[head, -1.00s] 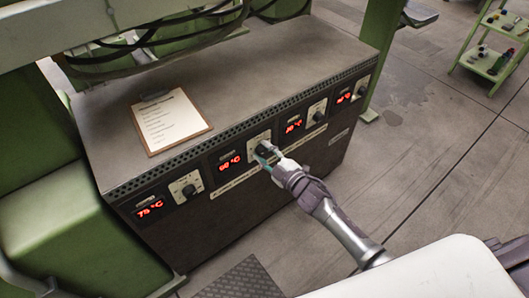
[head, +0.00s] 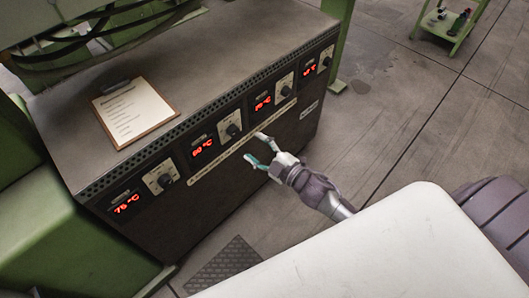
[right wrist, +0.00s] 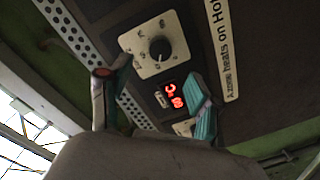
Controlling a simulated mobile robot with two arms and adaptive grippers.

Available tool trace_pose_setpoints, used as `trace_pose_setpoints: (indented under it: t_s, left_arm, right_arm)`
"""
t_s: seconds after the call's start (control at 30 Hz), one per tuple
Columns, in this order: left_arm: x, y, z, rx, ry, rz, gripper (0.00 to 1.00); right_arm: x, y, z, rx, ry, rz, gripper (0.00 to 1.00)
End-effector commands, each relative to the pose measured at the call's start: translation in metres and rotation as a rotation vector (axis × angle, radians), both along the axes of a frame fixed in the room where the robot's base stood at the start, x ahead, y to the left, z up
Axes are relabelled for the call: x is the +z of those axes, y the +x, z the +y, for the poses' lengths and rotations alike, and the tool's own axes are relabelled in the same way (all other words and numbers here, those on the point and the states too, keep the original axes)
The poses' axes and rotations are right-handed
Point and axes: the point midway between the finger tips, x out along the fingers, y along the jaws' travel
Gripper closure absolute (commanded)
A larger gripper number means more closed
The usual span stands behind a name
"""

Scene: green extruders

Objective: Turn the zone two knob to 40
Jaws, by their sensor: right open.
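The dark heater cabinet (head: 240,190) has a row of red displays and knobs on its front. The second knob from the left (head: 233,130), black on a pale dial plate, is uncovered; zone labels are too small to read. The second display (head: 203,147) seems to read about 60 °C. My right gripper (head: 256,148) is open and empty, apart from the panel, low and to the right of this knob. In the right wrist view, a knob (right wrist: 160,48) with its dial lies beyond the open fingers (right wrist: 150,76). My left gripper is not in view.
A clipboard (head: 133,111) lies on the cabinet top. Other knobs are at the left (head: 165,180) and right (head: 286,91). Hoses hang above the cabinet. Green machine parts (head: 95,240) stand left. A green trolley (head: 445,30) is far right; the floor between is clear.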

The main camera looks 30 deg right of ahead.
Motion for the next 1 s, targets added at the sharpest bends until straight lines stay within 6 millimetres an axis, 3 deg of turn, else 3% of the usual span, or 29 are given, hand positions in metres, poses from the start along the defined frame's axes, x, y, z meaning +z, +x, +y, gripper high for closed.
trace_pose_setpoints:
  t_s: [0.1, 0.27, 0.83, 0.93, 1.0]
  left_arm:
    - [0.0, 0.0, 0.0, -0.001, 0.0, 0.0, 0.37]
    - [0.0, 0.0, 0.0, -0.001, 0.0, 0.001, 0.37]
    - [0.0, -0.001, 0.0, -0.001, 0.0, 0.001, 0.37]
    - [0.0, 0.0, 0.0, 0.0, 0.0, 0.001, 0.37]
    - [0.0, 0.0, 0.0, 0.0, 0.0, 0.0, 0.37]
  right_arm:
    - [0.0, -0.019, -0.007, -0.001, -0.002, 0.002, 0.37]
    - [0.002, -0.03, -0.012, 0.001, -0.001, 0.0, 0.37]
    - [0.001, -0.032, -0.013, -0.001, 0.0, 0.001, 0.37]
    - [-0.01, -0.033, -0.016, -0.025, 0.01, 0.037, 0.37]
    - [-0.033, -0.036, -0.023, -0.074, 0.031, 0.107, 0.37]
